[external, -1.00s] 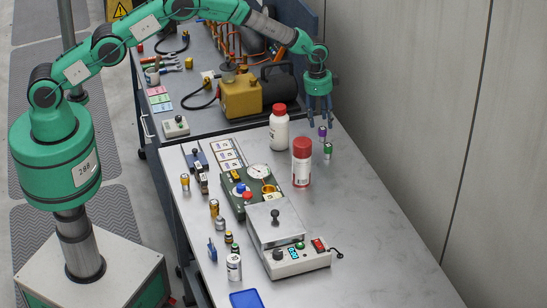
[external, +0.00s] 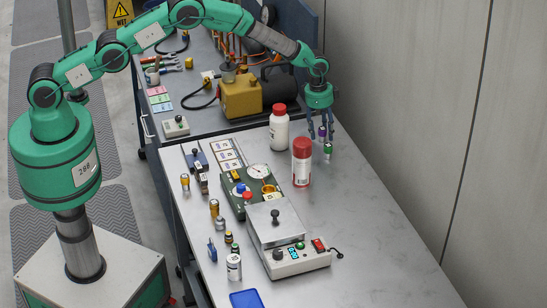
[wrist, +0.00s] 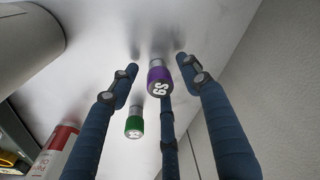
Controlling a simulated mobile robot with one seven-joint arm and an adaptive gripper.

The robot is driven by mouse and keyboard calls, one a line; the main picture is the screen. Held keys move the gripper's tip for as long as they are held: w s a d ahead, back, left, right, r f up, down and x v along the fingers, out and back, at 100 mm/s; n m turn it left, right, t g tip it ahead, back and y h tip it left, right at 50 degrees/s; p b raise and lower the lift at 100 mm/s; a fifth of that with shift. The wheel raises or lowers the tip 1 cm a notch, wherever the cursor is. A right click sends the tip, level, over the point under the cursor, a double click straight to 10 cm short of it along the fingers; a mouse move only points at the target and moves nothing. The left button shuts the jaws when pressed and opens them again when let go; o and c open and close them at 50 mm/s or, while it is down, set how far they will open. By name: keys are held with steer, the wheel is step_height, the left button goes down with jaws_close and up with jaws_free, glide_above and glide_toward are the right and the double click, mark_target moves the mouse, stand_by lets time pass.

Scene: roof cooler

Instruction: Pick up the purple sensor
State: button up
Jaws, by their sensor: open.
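The purple sensor (external: 322,131) is a small cylinder with a purple cap and a metal body, upright on the grey table near the wall. In the wrist view its purple cap (wrist: 160,79) shows between the blue fingers of my gripper (wrist: 160,90), which are spread apart. My gripper (external: 320,130) points down around the sensor in the external view. It is open, and I see no finger pressed against the sensor. A finger partly covers the sensor in the external view.
A similar green-capped sensor (external: 328,151) stands close in front, also in the wrist view (wrist: 134,127). A red-and-white can (external: 301,162) and a white bottle with a red cap (external: 279,130) stand to the left. The wall (external: 400,80) is on the right. The table's right front is clear.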

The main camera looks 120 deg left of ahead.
mark_target(323, 128)
jaws_close()
stand_by(0.3)
steer(key=shift+r, duration=0.15)
steer(key=shift+r, duration=4.85)
